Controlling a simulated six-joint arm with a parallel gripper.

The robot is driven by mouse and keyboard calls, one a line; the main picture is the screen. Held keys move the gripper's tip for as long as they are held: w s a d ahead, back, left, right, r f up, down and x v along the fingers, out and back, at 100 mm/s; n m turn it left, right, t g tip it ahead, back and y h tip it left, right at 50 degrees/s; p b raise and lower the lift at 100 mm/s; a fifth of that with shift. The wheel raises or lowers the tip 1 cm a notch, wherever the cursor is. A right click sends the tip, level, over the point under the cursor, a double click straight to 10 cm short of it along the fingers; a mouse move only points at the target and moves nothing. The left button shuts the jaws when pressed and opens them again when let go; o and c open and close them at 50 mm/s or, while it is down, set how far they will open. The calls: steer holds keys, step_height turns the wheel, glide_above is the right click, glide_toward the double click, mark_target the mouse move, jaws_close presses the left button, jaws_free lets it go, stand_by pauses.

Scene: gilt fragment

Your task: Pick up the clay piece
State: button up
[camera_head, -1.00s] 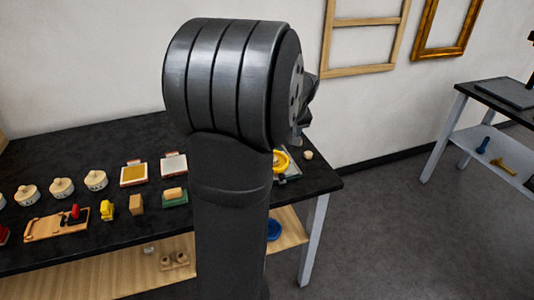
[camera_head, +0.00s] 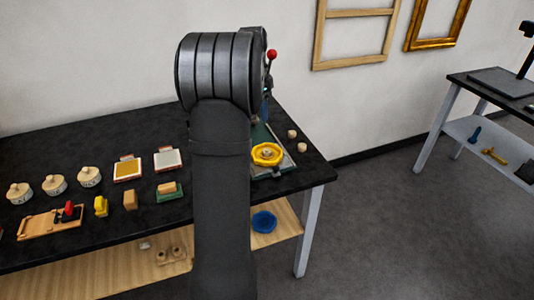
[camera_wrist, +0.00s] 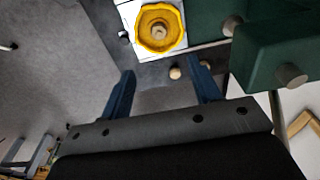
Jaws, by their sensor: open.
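No piece is clearly marked as the clay piece. Two small beige lumps, one at the back (camera_head: 291,133) and one nearer (camera_head: 302,148), stand on the black table's right end; either could be it. In the wrist view a small beige lump (camera_wrist: 175,73) shows between the fingertips of my gripper (camera_wrist: 163,82), beyond them and apart from them. My gripper's blue fingers are spread and empty. In the head view my arm hides most of the gripper. A yellow scalloped dish (camera_head: 267,154) has a beige centre and stands left of the lumps.
A dark green block-shaped machine (camera_wrist: 285,50) with round beige knobs stands close beside the gripper in the wrist view. A red-knobbed lever (camera_head: 272,55) rises behind my arm. Lidded pots (camera_head: 54,185) and small blocks fill the table's left. The table's right edge lies near the lumps.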

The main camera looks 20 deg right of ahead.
steer(key=m, duration=0.2)
glide_above(267, 150)
steer(key=a, duration=0.1)
steer(key=f, duration=1.1)
steer(key=shift+w+a+f, duration=0.1)
steer(key=shift+w+f, duration=0.1)
steer(key=shift+f, duration=0.1)
steer(key=shift+s+d+f, duration=0.1)
steer(key=shift+d+f, duration=0.05)
steer(key=shift+f, duration=0.7)
steer(key=shift+s+d+f, duration=0.1)
steer(key=shift+d+f, duration=0.1)
steer(key=shift+f, duration=0.7)
steer(key=shift+s+d+f, duration=0.1)
steer(key=shift+d+f, duration=0.05)
steer(key=shift+f, duration=0.7)
steer(key=c, duration=1.1)
steer(key=shift+o, duration=0.2)
steer(key=shift+r, duration=0.15)
